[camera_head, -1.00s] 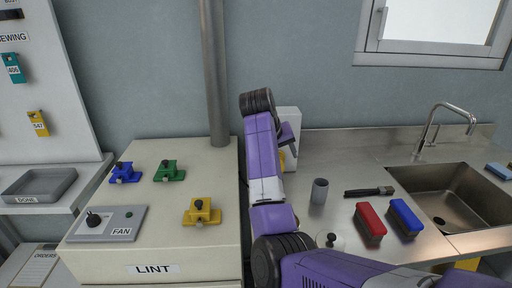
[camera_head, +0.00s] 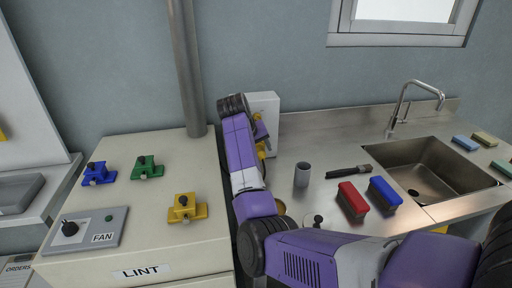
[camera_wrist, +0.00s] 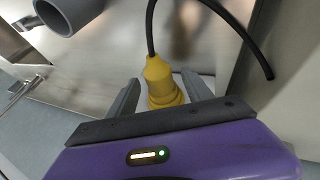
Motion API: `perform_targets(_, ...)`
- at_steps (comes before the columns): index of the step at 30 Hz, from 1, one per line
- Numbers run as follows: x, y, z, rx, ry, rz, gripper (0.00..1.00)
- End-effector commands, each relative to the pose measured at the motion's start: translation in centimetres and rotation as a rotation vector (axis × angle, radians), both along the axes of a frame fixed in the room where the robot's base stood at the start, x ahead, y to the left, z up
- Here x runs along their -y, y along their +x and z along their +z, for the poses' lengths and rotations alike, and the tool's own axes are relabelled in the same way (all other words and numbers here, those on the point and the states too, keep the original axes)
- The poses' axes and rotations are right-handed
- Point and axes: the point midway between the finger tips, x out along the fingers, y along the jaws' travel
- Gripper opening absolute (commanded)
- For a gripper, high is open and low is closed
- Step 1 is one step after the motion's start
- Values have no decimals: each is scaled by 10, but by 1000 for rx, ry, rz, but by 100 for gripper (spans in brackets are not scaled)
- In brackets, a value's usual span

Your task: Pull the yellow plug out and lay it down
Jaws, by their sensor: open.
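The yellow plug (camera_wrist: 160,80) shows in the wrist view with a black cable (camera_wrist: 150,28) coming from its narrow end. My gripper (camera_wrist: 160,92) is open, with one grey finger on each side of the plug; I cannot tell whether either finger touches it.
The LINT cabinet (camera_head: 150,228) with blue, green and yellow clamps stands left of my arm. The sink (camera_head: 432,168) lies right.

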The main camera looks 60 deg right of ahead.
Motion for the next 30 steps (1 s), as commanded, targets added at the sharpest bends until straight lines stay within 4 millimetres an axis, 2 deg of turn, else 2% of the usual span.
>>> perform_targets(7,1,0,-1,0,0,0,59)
perform_targets(16,0,0,0,1,-1,0,0)
perform_targets(17,0,0,0,1,-1,0,0)
perform_targets(18,0,0,0,1,-1,0,29)
perform_targets(22,0,0,0,1,-1,0,4)
perform_targets(23,0,0,0,1,-1,0,0)
perform_targets(30,0,0,0,1,-1,0,0)
